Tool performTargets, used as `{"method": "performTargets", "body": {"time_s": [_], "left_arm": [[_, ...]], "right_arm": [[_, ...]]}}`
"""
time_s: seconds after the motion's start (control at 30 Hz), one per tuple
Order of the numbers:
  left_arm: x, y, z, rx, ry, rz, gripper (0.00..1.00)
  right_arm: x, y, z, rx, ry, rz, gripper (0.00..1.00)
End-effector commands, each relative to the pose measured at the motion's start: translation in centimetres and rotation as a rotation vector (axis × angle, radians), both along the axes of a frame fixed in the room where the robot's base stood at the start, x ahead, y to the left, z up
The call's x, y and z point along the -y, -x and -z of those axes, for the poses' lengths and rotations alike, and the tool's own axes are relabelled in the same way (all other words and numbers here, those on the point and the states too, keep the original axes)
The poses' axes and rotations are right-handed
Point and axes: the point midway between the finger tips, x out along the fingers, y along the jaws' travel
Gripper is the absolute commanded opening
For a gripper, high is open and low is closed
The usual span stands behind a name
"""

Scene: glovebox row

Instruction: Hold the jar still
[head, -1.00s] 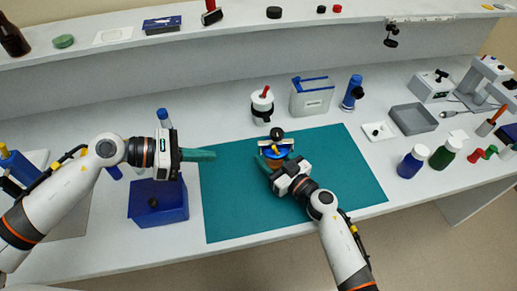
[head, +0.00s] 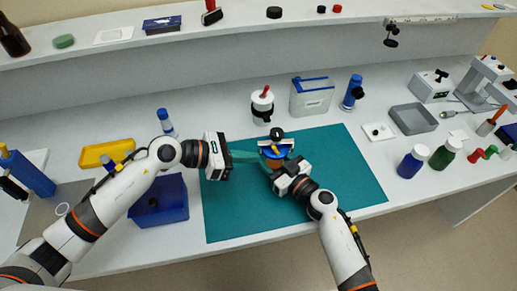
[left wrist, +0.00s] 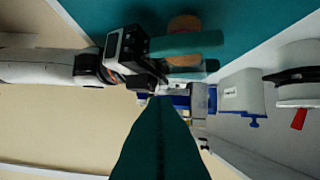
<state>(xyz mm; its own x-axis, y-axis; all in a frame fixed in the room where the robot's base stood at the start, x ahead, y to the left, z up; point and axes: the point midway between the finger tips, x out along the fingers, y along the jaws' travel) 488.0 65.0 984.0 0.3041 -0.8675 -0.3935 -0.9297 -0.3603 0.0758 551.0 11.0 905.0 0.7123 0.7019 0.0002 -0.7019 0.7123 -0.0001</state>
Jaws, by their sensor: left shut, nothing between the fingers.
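The jar (head: 275,163) has an amber body and a blue lid (head: 278,149), and stands near the back edge of the teal mat. My right gripper (head: 272,158) is at the jar with its fingers beside the body; I cannot tell whether they press on it. The left wrist view shows a right finger (left wrist: 188,44) across the amber jar (left wrist: 184,24). My left gripper (head: 252,157) is shut and empty, its tips pointing at the jar from the left, close to the right fingers. Its shut fingers (left wrist: 160,120) fill the lower middle of the left wrist view.
The teal mat (head: 240,220) is clear in front. A blue box (head: 160,205) stands left of it, under my left arm. Behind the jar are a white-and-black bottle (head: 262,103) and a grey container (head: 311,98). A grey tray (head: 413,117) and bottles stand right.

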Motion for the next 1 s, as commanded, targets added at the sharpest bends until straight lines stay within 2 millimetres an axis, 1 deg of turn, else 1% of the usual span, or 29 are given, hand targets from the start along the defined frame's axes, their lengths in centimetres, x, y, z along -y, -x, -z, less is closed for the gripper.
{"method": "performTargets", "body": {"time_s": [0.03, 0.1, 0.3, 0.73, 1.0], "left_arm": [[0.7, -0.4, -0.6, 0.006, 0.003, 0.001, 0.00], [1.5, -0.7, -0.9, 0.005, 0.002, 0.001, 0.00], [2.5, -1.1, -1.3, 0.004, 0.001, 0.000, 0.00], [2.5, -1.2, -1.4, 0.002, -0.005, 0.001, 0.00], [2.7, -1.1, -1.6, -0.009, -0.054, 0.006, 0.00]], "right_arm": [[0.0, 0.0, 0.1, -0.001, 0.001, 0.000, 0.19], [0.0, 0.0, 0.1, -0.001, 0.001, 0.000, 0.19], [0.0, 0.0, 0.1, -0.001, 0.001, 0.001, 0.19], [0.0, 0.0, 0.1, -0.001, 0.001, 0.001, 0.19], [0.0, 0.0, 0.1, -0.001, 0.001, 0.001, 0.19]]}}
